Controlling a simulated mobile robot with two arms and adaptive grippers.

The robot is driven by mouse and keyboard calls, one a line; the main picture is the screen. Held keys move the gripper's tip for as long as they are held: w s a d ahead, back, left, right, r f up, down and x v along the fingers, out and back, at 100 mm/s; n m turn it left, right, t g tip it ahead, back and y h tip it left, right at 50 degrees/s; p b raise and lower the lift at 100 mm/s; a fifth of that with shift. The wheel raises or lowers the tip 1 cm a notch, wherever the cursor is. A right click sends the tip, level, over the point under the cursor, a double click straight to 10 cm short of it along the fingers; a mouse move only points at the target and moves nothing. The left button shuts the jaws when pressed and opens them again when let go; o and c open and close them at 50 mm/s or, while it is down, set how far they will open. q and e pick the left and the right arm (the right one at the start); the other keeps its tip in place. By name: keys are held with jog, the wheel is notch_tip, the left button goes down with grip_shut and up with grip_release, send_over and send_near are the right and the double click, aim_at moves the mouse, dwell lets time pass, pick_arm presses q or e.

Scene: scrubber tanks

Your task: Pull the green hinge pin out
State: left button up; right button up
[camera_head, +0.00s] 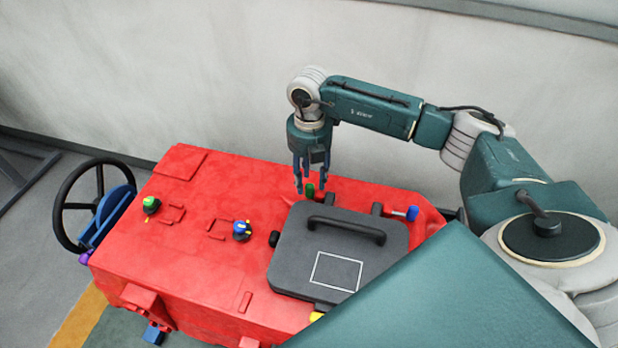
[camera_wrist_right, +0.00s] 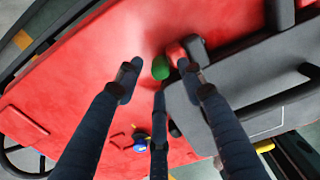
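The green hinge pin (camera_head: 310,190) shows as a short green end at the back edge of the dark grey lid (camera_head: 290,250), on the red machine body. In the right wrist view the green pin end (camera_wrist_right: 160,67) lies just beyond the fingers, near a dark hinge part. My right gripper (camera_head: 311,181) points down from above at the pin, with its fingers spread apart and empty. In the wrist view its fingertips (camera_wrist_right: 160,84) stand around the line to the pin; whether any touches it I cannot tell. My left gripper is not in view.
A blue-handled pin (camera_head: 411,213) sits at the lid's right back corner. A black handle (camera_head: 346,230) rises from the lid. A green-capped knob (camera_head: 151,204) and a blue knob (camera_head: 242,230) stand on the red top (camera_head: 215,185). A steering wheel (camera_head: 82,203) is at left.

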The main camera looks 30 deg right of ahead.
jog(key=shift+f, duration=0.7)
jog(key=shift+d+f, duration=0.1)
jog(key=shift+c, duration=0.8)
jog(key=c, duration=0.8)
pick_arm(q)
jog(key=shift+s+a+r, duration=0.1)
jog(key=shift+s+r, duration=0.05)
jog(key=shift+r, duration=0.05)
pick_arm(e)
grip_shut()
